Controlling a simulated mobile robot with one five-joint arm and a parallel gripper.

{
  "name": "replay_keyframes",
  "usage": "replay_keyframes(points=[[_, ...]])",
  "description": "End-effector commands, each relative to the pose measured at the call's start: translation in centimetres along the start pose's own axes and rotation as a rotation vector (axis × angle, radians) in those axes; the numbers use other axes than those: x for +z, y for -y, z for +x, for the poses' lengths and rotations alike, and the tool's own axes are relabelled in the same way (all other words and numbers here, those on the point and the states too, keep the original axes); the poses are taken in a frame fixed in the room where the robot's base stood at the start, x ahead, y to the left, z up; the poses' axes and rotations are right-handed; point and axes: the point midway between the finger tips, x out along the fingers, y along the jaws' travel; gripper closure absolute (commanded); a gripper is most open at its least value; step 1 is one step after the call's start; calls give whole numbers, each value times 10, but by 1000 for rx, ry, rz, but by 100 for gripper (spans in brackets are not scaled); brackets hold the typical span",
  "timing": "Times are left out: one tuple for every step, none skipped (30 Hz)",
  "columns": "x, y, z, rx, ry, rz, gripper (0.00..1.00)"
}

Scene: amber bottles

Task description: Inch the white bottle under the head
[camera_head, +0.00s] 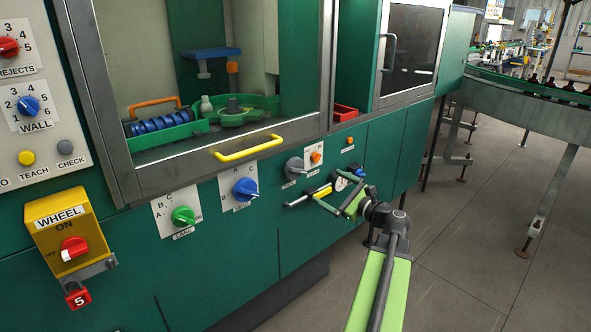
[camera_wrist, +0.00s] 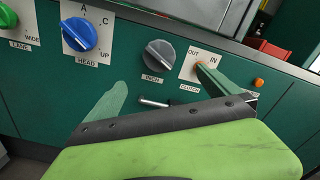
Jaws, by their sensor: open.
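The white bottle (camera_head: 206,105) stands upright behind the machine's front opening, at the left edge of the green wheel (camera_head: 245,117). The head (camera_head: 211,53), a blue bracket with an orange part, hangs above and behind it; I cannot tell how they line up. The grey INCH knob (camera_head: 294,167) is on the front panel, and the wrist view shows it (camera_wrist: 160,55) just beyond my fingertips. My gripper (camera_head: 326,187) is open and empty in front of the panel. In the wrist view its right fingertip overlaps the CLUTCH plate (camera_wrist: 188,73), partly hiding it; I cannot tell whether it touches.
The blue HEAD knob (camera_head: 244,189) and green LANE knob (camera_head: 183,215) lie left of INCH. A yellow bar handle (camera_head: 248,148) juts out above. A silver bar (camera_wrist: 153,103) shows between my fingers. The yellow WHEEL box (camera_head: 68,235) is far left.

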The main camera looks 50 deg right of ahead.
Motion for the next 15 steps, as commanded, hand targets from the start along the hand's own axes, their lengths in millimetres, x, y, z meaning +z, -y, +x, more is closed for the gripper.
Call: replay_keyframes(points=[[0, 0, 7, 3, 1, -1, 0], [0, 0, 11, 3, 1, -1, 0], [-1, 0, 19, 3, 1, -1, 0], [0, 0, 26, 4, 1, -2, 0], [-1, 0, 33, 5, 1, -2, 0], [-1, 0, 44, 5, 1, -2, 0], [-1, 0, 52, 6, 1, -2, 0], [-1, 0, 59, 5, 1, -3, 0], [-1, 0, 70, 6, 1, -3, 0], [-1, 0, 77, 5, 1, -3, 0], [-1, 0, 85, 5, 1, -3, 0], [-1, 0, 95, 6, 1, -3, 0], [-1, 1, 103, 5, 0, -3, 0], [-1, 0, 110, 5, 0, -3, 0], [-1, 0, 120, 5, 1, -3, 0]])
